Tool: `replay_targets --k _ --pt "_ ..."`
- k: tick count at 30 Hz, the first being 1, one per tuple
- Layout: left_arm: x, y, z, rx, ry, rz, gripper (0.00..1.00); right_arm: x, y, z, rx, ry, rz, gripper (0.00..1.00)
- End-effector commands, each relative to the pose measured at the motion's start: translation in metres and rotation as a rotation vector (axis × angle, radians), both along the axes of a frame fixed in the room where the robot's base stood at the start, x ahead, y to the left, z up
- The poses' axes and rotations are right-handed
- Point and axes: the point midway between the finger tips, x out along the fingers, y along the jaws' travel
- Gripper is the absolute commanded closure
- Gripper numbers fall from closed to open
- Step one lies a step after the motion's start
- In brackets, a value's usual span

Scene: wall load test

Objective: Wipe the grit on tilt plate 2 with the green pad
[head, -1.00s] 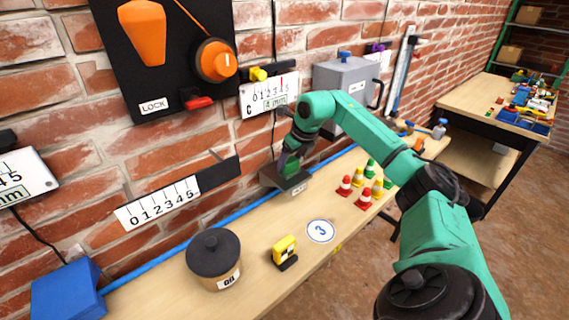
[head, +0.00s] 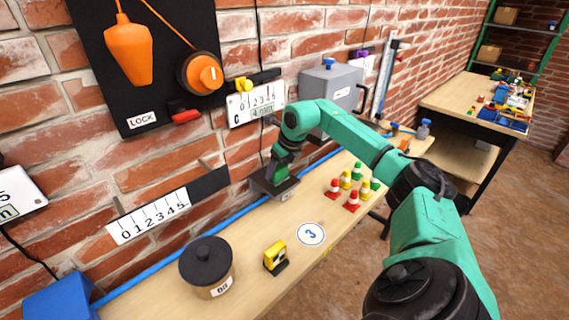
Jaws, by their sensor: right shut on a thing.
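My right gripper (head: 276,172) reaches down over a dark, shallow tray (head: 287,195) with a small white label, on the bench near the wall. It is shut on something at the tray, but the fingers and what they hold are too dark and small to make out. No plate marked 2 and no grit can be identified. My left gripper is out of view.
On the bench (head: 250,240) stand a lidded pot (head: 207,265), a yellow block-like device (head: 275,257), a round 3 marker (head: 311,234) and several cones (head: 353,200). A grey box (head: 330,85) and a black panel (head: 140,70) are on the brick wall. Bench space is clear beside the marker.

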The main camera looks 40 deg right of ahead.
Motion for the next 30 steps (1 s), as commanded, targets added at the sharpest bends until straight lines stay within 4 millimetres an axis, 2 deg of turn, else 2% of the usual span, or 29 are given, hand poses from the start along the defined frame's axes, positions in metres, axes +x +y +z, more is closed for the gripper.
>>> replay_targets --k 5,12,16,24,30 --pt "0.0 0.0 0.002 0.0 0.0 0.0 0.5 0.0 0.008 0.0 0.0 0.001 0.002 0.75" --pt "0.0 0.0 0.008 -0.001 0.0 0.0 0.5 0.0 0.035 -0.001 0.0 0.002 0.003 0.75" --pt "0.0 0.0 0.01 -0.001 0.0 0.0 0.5 0.0 0.044 -0.002 0.0 0.002 0.002 0.75" --pt "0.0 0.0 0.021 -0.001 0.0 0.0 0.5 0.012 0.043 0.001 0.001 0.001 -0.001 0.75" --pt "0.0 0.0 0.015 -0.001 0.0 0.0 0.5 0.011 0.023 -0.003 0.0 0.001 -0.004 0.75"
